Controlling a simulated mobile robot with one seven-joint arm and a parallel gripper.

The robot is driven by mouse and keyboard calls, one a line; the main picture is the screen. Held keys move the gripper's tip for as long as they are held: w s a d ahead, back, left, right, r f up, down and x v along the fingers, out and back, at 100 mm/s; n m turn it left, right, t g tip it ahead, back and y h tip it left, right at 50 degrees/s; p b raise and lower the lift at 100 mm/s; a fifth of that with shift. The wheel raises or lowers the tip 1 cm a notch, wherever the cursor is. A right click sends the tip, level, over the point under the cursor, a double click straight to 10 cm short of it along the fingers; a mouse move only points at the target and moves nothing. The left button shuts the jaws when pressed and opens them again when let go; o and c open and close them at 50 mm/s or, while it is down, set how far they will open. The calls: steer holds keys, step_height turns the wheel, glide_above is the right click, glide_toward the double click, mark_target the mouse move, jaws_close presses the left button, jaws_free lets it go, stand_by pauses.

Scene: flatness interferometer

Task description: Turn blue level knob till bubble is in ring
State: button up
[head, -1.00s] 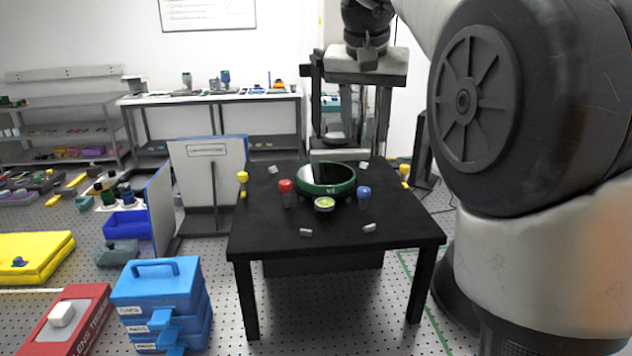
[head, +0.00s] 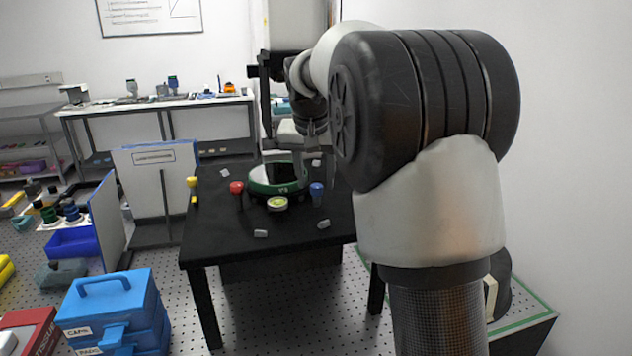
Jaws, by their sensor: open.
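The blue level knob (head: 317,189) stands upright at the right front of the green-rimmed round stage (head: 281,188) on the black table. The round bubble level (head: 277,203), yellow-green, sits at the front of the stage. Its bubble and ring are too small to tell apart. A red knob (head: 237,188) stands at the left of the stage. My gripper (head: 300,158) is open over the back of the stage, above and behind the blue knob, and seems apart from it. My arm and the stage's dark surroundings partly hide its fingertips.
The black table (head: 215,235) has small grey pieces (head: 260,233) lying near its front and a yellow-topped post (head: 192,184) at its left. Blue cases (head: 110,310) stand on the floor at front left. My arm hides the table's right side.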

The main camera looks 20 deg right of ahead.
steer(key=shift+w+d+f, duration=0.1)
steer(key=shift+w+f, duration=0.1)
steer(key=shift+f, duration=0.4)
steer(key=c, duration=1.1)
steer(key=shift+o, duration=0.2)
steer(key=shift+d, duration=0.1)
steer(key=shift+d+n+y, duration=0.1)
steer(key=shift+n+y, duration=0.4)
steer(key=shift+n, duration=0.6)
steer(key=shift+n+y+p, duration=0.6)
steer(key=shift+n, duration=1.1)
